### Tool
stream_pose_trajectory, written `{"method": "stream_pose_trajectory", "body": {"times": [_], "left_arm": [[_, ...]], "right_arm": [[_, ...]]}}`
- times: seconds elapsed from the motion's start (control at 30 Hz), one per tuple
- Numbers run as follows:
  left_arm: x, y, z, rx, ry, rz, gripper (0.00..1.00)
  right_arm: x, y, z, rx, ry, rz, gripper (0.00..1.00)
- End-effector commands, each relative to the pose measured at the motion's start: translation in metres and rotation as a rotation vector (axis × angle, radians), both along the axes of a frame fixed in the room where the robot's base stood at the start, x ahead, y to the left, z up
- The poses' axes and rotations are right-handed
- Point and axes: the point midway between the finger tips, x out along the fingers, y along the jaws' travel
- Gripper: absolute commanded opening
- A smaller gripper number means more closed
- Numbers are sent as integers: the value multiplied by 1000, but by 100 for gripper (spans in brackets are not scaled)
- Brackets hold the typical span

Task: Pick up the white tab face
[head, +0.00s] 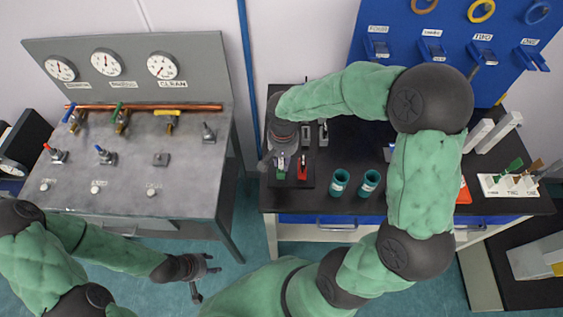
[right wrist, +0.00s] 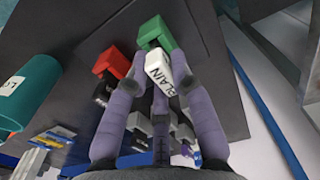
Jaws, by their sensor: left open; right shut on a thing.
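The white tab face (right wrist: 162,74), marked PLAIN, lies between the fingertips of my right gripper (right wrist: 158,86) in the right wrist view. The gripper is shut on it. A green block (right wrist: 157,34) is right beside the white face; I cannot tell whether they are joined. A red block (right wrist: 114,62) stands to its left. In the head view my right gripper (head: 276,158) is over the dark stand at the black bench's left end, and its fingers mostly hide the white face. My left gripper (head: 207,268) is open and empty, low in front of the grey gauge table.
Two teal cups (head: 340,182) stand on the black bench (head: 318,200), right of the stand. A white rack with coloured tabs (head: 508,185) is at the right. The grey gauge table (head: 135,190) with valves is at the left. A blue tool board (head: 400,30) rises behind.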

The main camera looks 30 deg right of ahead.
Motion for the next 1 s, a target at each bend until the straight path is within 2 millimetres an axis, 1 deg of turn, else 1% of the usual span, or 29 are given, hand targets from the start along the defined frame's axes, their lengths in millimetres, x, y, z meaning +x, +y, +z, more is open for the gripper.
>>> {"method": "stream_pose_trajectory", "body": {"times": [0.17,0.27,0.37,0.47,0.67,0.8,1.0], "left_arm": [[0,0,1,0,0,0,47],[0,0,4,0,0,0,47],[0,0,8,0,0,0,47],[0,0,14,0,0,0,47],[0,0,24,0,0,0,47],[0,0,33,0,0,0,47],[0,0,41,0,0,0,47]], "right_arm": [[0,0,3,-1,-1,0,0],[1,0,9,0,-2,0,0],[1,0,19,0,-2,-1,0],[1,0,35,0,-2,-1,0],[-23,16,68,0,-6,3,0],[-43,29,97,0,-6,4,0],[-83,55,114,1,-3,5,0]]}}
